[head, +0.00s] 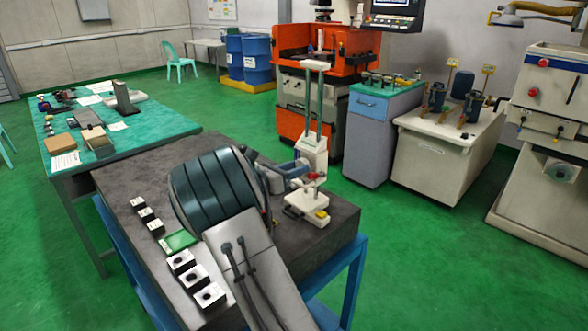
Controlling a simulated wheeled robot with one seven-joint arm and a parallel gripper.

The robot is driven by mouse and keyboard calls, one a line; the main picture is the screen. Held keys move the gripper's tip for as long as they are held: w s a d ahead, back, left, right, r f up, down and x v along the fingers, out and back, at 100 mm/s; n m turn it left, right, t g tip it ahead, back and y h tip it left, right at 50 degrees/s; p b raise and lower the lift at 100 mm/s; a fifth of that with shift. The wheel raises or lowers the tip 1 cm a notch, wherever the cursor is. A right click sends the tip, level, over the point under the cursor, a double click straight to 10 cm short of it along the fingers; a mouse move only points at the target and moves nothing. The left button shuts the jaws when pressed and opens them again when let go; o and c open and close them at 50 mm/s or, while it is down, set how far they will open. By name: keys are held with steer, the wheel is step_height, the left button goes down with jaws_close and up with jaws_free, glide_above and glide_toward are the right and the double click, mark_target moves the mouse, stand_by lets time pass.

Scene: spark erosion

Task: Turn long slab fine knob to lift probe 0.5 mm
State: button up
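A white gauge stand (313,155) with two tall upright columns and a top crossbar stands on the right part of the long dark slab (335,232). A blue part (297,170) shows at the left of its carriage, and small red parts (314,177) show just below the carriage. I cannot tell which of these is the fine knob, and the probe tip is not clear. My arm covers the middle of the slab. Grey and dark parts at its far end, probably my gripper (272,178), reach close to the stand's left side. The fingers are hidden, and contact cannot be told.
White blocks with dark holes (195,278), smaller blocks (145,214) and a green pad (178,241) lie along the slab's left side. A green-topped table (165,124) with tools and papers stands behind left. Machines and a cabinet (369,140) stand behind. Green floor is clear at right.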

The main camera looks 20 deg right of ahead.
steer(key=m+y+b, duration=0.1)
steer(key=m+b, duration=0.8)
steer(key=b, duration=0.1)
steer(key=shift+s+b, duration=0.1)
steer(key=shift+b, duration=0.3)
steer(key=shift+r+m, duration=0.1)
steer(key=shift+m, duration=0.2)
steer(key=o, duration=0.7)
steer(key=shift+a, duration=0.1)
